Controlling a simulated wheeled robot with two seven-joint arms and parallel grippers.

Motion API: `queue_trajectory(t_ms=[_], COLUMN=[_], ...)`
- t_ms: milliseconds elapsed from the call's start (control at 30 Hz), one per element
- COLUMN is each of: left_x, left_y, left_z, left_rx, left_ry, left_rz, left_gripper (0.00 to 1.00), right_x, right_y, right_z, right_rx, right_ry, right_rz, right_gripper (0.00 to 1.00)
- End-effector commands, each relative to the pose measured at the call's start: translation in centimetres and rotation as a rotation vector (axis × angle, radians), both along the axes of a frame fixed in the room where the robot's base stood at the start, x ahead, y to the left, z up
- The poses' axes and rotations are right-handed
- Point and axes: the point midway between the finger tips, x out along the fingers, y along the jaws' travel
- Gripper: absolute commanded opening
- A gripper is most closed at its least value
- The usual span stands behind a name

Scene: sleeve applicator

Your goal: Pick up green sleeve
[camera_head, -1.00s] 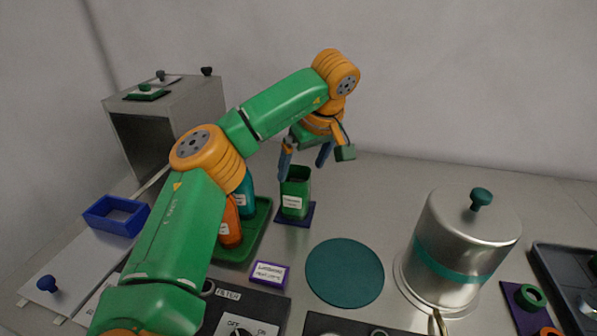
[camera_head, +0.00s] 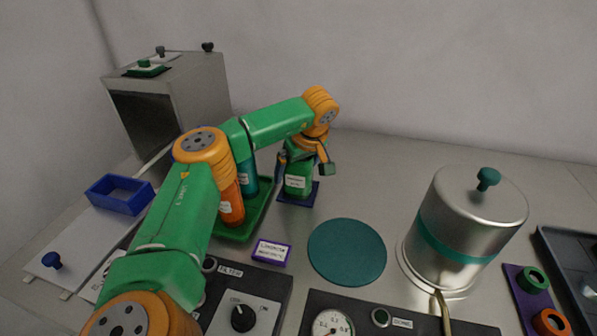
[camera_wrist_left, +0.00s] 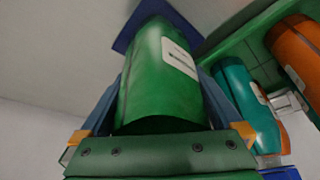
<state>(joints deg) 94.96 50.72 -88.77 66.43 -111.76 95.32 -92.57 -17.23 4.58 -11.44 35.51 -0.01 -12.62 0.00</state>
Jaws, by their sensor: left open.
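The green sleeve (camera_head: 297,184) stands upright on a small dark blue pad (camera_head: 311,200), with a white label on its side. In the left wrist view the green sleeve (camera_wrist_left: 158,85) fills the middle, with a finger on each side of it. My left gripper (camera_head: 300,180) is lowered over the sleeve from above, jaws open around it. Whether either finger touches it I cannot tell. My right gripper is not in view.
A green tray (camera_head: 240,234) with an orange bottle (camera_head: 231,206) and a teal bottle (camera_head: 248,178) stands close left of the sleeve. A purple-edged label block (camera_head: 271,252), a teal disc (camera_head: 346,251) and a metal pot (camera_head: 465,230) lie nearer or right. Table behind is clear.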

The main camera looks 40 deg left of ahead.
Motion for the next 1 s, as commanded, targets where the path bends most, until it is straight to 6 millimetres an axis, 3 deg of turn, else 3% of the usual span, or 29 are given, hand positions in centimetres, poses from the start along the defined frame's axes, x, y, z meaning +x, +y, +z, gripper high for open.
queue_trajectory(t_ms=[33, 267, 500, 800, 1000], left_x=[0.0, 0.0, 0.0, 0.1, 0.0], left_y=[0.0, 0.0, 0.0, -0.1, -0.1], left_z=[0.0, 0.1, 0.6, 8.1, 10.2], left_rx=[0.0, 0.0, 0.0, -0.001, 0.0], left_ry=[0.0, 0.0, -0.001, -0.004, -0.001], left_rz=[0.0, 0.0, 0.001, -0.001, 0.0], left_gripper=[1.0, 0.39, 0.39, 0.39, 0.39], right_x=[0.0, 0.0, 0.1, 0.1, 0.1], right_y=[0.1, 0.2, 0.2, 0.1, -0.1], right_z=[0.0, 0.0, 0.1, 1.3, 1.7], right_rx=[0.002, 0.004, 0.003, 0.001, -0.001], right_ry=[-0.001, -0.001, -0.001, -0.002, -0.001], right_rz=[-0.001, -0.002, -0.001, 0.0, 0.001], right_gripper=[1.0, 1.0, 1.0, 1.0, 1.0])
